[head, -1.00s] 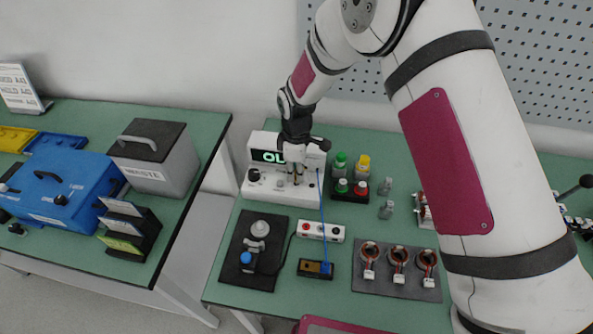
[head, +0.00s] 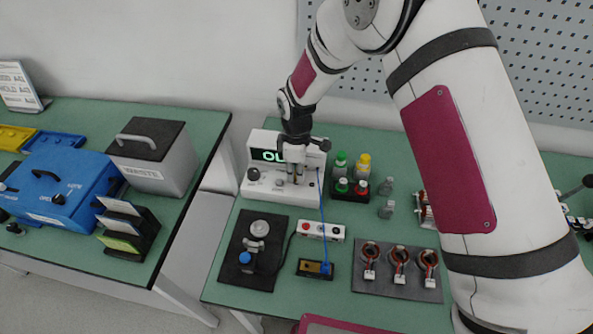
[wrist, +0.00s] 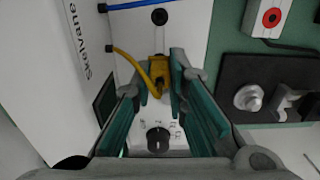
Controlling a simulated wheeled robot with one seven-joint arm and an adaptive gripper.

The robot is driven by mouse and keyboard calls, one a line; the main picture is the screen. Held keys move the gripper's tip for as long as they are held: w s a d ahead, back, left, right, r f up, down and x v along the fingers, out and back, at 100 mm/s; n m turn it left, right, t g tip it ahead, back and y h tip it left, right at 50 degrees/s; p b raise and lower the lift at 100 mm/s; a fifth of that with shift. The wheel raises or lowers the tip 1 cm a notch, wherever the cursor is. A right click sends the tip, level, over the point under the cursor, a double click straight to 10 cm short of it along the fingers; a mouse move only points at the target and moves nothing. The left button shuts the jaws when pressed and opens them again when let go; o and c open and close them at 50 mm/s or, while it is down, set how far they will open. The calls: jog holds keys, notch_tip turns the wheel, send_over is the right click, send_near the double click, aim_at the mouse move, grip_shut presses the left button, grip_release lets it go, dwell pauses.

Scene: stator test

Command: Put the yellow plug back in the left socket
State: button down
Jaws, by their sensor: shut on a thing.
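The white tester (head: 258,188) with a lit display stands at the back of the right bench; its face also shows in the wrist view (wrist: 190,45). My gripper (wrist: 160,80) is shut on the yellow plug (wrist: 158,68), held between the fingertips close over the tester's face. A yellow cable (wrist: 128,56) runs from the tester's edge to the plug. A dark round socket (wrist: 159,16) shows empty beyond the plug. I cannot tell whether the plug's tip touches a socket. In the head view my gripper (head: 296,170) is in front of the tester and hides the plug.
A black knob (wrist: 158,139) is below the fingers on the tester's face. A blue cable (head: 321,215) hangs on the right side down to a small black box (head: 308,268). A white button box (head: 320,231) lies in front.

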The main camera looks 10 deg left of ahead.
jog(key=shift+f+b, duration=0.4)
jog(key=shift+f, duration=0.15)
dwell(0.6)
jog(key=shift+f, duration=0.2)
jog(key=c, duration=1.5)
grip_release()
notch_tip(320, 180, up, 12)
